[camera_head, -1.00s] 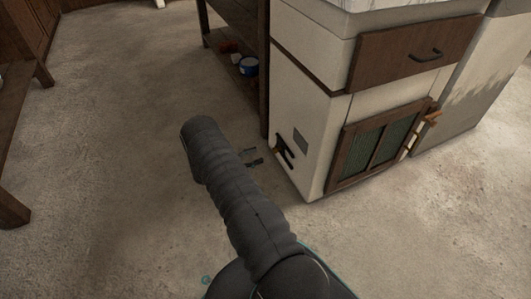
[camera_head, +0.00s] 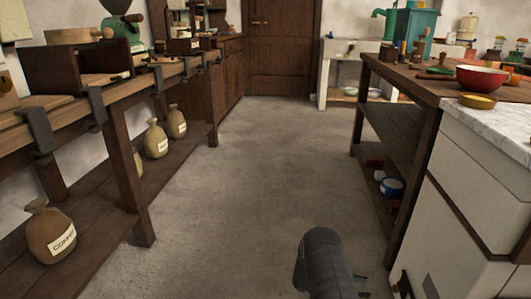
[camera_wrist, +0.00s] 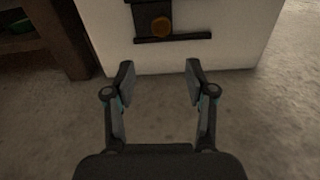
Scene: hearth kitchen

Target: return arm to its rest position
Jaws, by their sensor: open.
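My gripper (camera_wrist: 159,76) is open in the wrist view, with its two fingers apart and nothing between them. It faces the pale side of a cabinet (camera_wrist: 235,45), with floor visible between and below the fingers. A dark fitting with a round brown knob (camera_wrist: 161,26) is on that side, beyond the fingertips. In the head view my grey arm (camera_head: 325,262) shows at the bottom edge, and only a small part of the gripper shows beside it. The cabinet (camera_head: 455,235) is to its right.
A dark wooden shelf unit (camera_head: 405,165) holding a blue tin (camera_head: 391,187) stands ahead on the right. A long workbench (camera_head: 120,150) with sacks (camera_head: 50,232) on its lower shelf runs along the left. The floor (camera_head: 240,190) between them is clear up to a wooden door (camera_head: 282,45).

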